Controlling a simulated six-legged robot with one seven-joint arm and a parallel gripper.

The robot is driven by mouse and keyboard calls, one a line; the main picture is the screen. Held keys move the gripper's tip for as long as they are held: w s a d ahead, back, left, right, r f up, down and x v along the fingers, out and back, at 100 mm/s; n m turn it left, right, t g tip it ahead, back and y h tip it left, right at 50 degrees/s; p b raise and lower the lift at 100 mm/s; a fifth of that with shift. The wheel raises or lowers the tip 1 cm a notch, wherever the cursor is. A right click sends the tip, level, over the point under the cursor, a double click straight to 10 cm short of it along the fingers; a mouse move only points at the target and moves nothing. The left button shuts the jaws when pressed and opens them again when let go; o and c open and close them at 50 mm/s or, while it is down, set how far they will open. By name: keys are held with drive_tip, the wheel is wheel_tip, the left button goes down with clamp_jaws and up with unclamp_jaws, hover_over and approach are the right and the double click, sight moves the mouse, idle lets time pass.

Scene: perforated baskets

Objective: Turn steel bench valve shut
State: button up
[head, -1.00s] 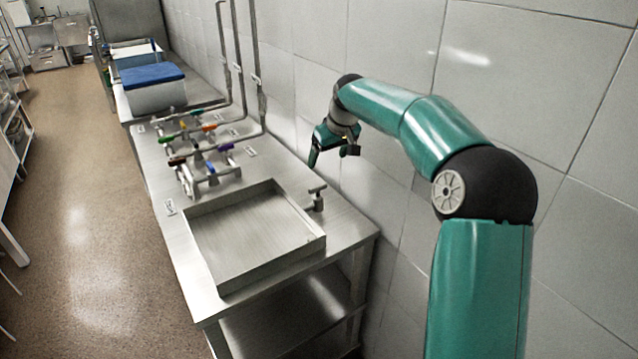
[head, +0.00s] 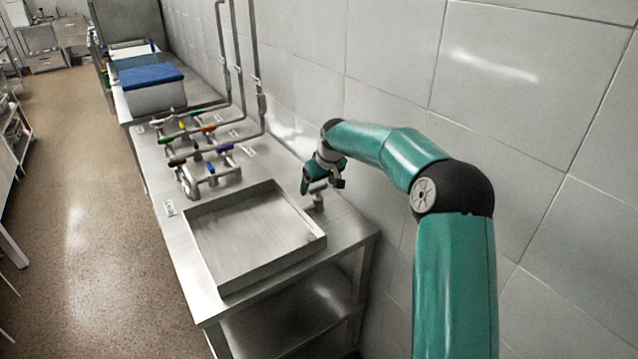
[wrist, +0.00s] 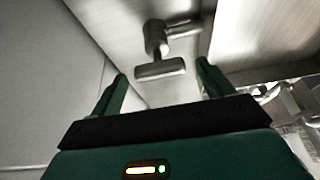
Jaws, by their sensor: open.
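The steel bench valve (head: 318,201) stands on the steel bench at the back right of the shallow tray, near the wall. In the wrist view the valve's bar handle (wrist: 160,69) lies crosswise ahead of my gripper, with its round body behind it. My gripper (head: 307,189) is just above and beside the valve in the head view and partly covers its top. In the wrist view my gripper (wrist: 160,82) is open, with one finger to each side of the handle. Nothing is held; contact with the handle cannot be told.
A shallow steel tray (head: 212,283) takes up the front of the bench. Pipes with coloured-handled valves (head: 205,165) stand behind it. A white box with a blue lid (head: 152,92) is farther back. The tiled wall (head: 390,65) runs close along the right.

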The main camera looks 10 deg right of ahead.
drive_tip(key=shift+c, duration=0.4)
drive_tip(key=c, duration=0.9)
drive_tip(key=shift+m, duration=0.3)
drive_tip(key=m, duration=0.1)
drive_tip(key=m+h, duration=0.1)
drive_tip(key=m, duration=0.2)
drive_tip(key=shift+a+h, duration=0.25)
drive_tip(key=shift+h, duration=0.15)
drive_tip(key=m+h, duration=0.1)
drive_tip(key=m, duration=0.3)
drive_tip(key=shift+a+m+h, duration=0.1)
drive_tip(key=shift+m+h, duration=0.2)
drive_tip(key=shift+h, duration=0.1)
drive_tip(key=m, duration=0.2)
drive_tip(key=m+g+h, duration=0.1)
drive_tip(key=m, duration=0.1)
drive_tip(key=shift+m+h, duration=0.3)
drive_tip(key=shift+w+a+m+g+h, duration=0.15)
drive_tip(key=shift+m+g, duration=0.25)
drive_tip(key=shift+m, duration=0.65)
drive_tip(key=shift+d+m+g+h, duration=0.15)
drive_tip(key=shift+m+g, duration=0.25)
drive_tip(key=shift+m, duration=0.65)
drive_tip(key=shift+a, duration=0.1)
